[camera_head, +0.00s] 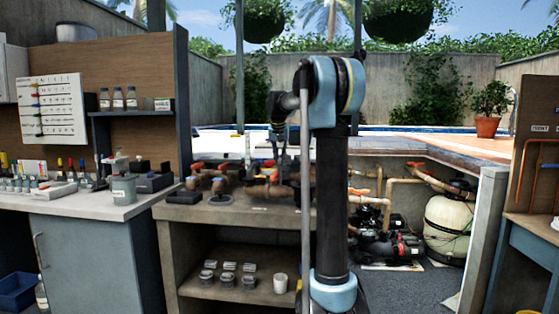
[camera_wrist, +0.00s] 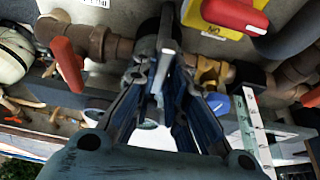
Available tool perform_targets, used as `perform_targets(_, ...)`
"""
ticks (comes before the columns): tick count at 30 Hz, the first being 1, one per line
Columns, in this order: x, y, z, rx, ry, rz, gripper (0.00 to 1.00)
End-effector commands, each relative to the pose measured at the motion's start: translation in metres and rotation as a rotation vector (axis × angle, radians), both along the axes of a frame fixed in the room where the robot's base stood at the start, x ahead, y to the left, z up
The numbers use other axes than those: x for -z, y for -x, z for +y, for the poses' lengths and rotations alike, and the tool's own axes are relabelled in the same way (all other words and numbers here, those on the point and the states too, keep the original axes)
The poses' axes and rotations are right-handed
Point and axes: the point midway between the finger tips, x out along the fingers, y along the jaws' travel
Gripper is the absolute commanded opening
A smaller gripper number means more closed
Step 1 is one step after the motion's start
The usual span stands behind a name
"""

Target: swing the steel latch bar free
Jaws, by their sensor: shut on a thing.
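The steel latch bar (camera_wrist: 169,28) shows as a flat grey bar at the top middle of the wrist view, in front of the brown pipework. My gripper (camera_wrist: 160,72) is shut on it, with the bar's near end between the fingertips. The fingers hide part of the bar and whatever lies right behind it. In the camera_head view my gripper (camera_head: 279,150) points down at the pipework on the bench, partly hidden by my arm. The bar is too small to make out there.
Close to my gripper are a red handle (camera_wrist: 66,63) on the pipe and a red lever (camera_wrist: 236,14) on a yellow plate. A grey cup (camera_head: 124,189) stands on the left counter. Black pumps (camera_head: 388,246) and a pale tank (camera_head: 446,228) sit at the right.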

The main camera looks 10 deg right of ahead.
Motion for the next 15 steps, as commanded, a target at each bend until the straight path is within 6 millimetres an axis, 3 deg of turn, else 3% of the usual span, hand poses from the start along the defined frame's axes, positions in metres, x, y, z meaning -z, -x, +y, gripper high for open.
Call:
perform_targets(8, -0.0002, 0.0004, -0.0013, -0.091, -0.001, 0.000, 0.00)
perform_targets(15, -0.0002, 0.0005, -0.0028, -0.280, -0.002, 0.000, 0.00)
